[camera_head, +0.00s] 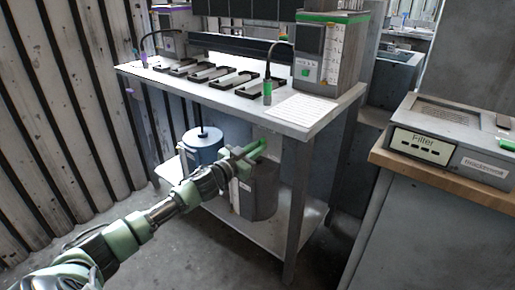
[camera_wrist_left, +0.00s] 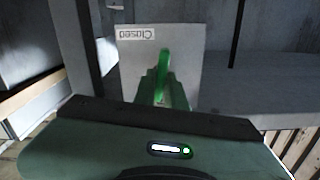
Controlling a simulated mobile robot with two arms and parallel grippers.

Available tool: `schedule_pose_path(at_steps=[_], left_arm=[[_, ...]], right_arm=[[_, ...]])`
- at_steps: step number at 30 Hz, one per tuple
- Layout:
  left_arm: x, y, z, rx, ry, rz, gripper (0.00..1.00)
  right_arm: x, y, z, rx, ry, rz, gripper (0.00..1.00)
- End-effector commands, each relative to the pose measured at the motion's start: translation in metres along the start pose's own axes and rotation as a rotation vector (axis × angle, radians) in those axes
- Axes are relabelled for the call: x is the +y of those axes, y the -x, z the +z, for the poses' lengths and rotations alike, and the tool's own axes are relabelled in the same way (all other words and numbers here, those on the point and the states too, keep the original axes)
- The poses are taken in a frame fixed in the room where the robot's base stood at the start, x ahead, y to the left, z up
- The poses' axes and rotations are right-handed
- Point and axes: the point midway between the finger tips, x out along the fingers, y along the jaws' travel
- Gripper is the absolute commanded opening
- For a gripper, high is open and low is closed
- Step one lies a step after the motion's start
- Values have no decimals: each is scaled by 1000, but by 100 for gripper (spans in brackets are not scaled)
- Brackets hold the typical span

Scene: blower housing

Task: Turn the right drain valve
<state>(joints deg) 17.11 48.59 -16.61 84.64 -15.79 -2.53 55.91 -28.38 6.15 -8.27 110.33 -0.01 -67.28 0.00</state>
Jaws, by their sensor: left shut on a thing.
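The right drain valve's green handle (camera_head: 260,146) shows under the right part of the workbench, above a grey container. In the left wrist view the green handle (camera_wrist_left: 162,72) stands upright in front of a pale plate (camera_wrist_left: 188,52) with a "Closed" label (camera_wrist_left: 137,33), which appears upside down. My left gripper (camera_head: 247,155) reaches in under the bench top and is shut on the handle. Its fingers hide the handle's lower part in the left wrist view. My right gripper is not in view.
The workbench top (camera_head: 305,122) overhangs my left gripper, and a bench leg (camera_head: 292,210) stands to its right. A blue container (camera_head: 203,150) and the grey container (camera_head: 262,192) stand on the lower shelf (camera_head: 262,232). A Filter box (camera_head: 425,146) sits on the right counter.

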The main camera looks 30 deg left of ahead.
Motion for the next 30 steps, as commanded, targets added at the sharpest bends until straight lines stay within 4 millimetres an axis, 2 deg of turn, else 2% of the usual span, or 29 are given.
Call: schedule_pose_path(at_steps=[5, 11, 21, 30], left_arm=[[0, 0, -1, 0, -43, 0, 0], [1, 0, -1, 0, -160, 0, 0], [3, 0, 0, -1, -473, 0, 0], [5, 0, 2, 0, -758, 1, 0]], right_arm=[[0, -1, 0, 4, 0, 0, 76], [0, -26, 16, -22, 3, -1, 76], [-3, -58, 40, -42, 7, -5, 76], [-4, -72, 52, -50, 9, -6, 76]])
